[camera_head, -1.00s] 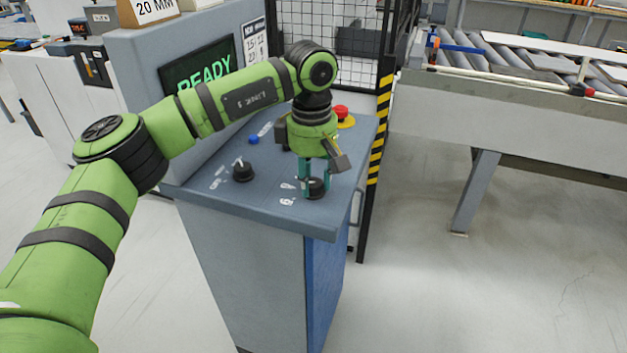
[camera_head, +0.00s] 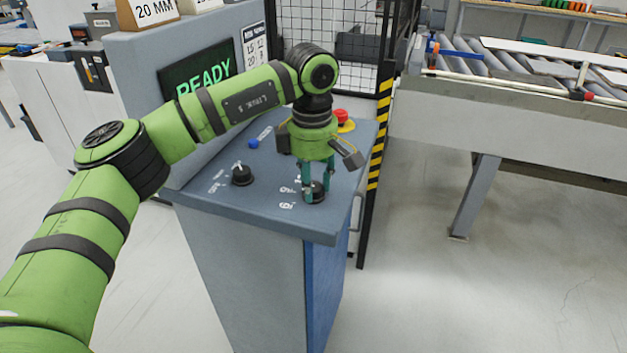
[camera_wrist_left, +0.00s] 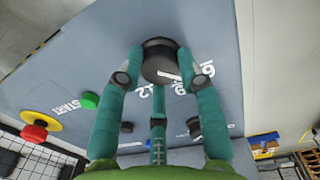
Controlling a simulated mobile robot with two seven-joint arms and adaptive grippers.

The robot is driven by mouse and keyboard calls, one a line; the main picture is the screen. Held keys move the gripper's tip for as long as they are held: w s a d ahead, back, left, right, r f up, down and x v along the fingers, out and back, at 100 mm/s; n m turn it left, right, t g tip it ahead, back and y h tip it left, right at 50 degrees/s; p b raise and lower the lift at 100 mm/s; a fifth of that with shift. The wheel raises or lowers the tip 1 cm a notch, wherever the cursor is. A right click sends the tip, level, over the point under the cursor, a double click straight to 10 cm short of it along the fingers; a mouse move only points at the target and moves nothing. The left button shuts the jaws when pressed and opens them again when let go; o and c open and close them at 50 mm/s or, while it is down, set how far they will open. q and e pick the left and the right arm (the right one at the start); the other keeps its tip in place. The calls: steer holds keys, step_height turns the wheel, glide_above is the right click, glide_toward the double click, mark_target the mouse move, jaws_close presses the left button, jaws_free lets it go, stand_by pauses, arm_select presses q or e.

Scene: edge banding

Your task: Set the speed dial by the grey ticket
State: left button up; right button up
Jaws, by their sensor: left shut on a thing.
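The speed dial (camera_head: 316,195) is a black round knob on the front right of the sloping blue-grey control panel (camera_head: 215,203). My left gripper (camera_head: 315,186) points down onto it, its teal fingers shut around the knob. In the left wrist view the dial (camera_wrist_left: 160,62) sits between the fingertips, with a white pointer mark on it. White numbers, among them 16, 9 and 12, are printed around it, partly hidden by the fingers. I cannot make out a grey ticket. My right gripper is not in view.
Another black knob (camera_head: 242,174), a blue button (camera_head: 253,143) and a red emergency stop (camera_head: 341,116) on yellow share the panel. A green READY screen (camera_head: 200,75) and a white chart (camera_head: 254,45) stand behind. A black-yellow post (camera_head: 378,140) is close on the right.

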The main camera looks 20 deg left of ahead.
arm_select(q)
steer(key=o, duration=1.1)
steer(key=shift+a, duration=0.1)
steer(key=shift+o, duration=0.2)
steer(key=shift+r, duration=0.1)
step_height(320, 180, up, 12)
steer(key=shift+s, duration=0.2)
steer(key=shift+s, duration=0.1)
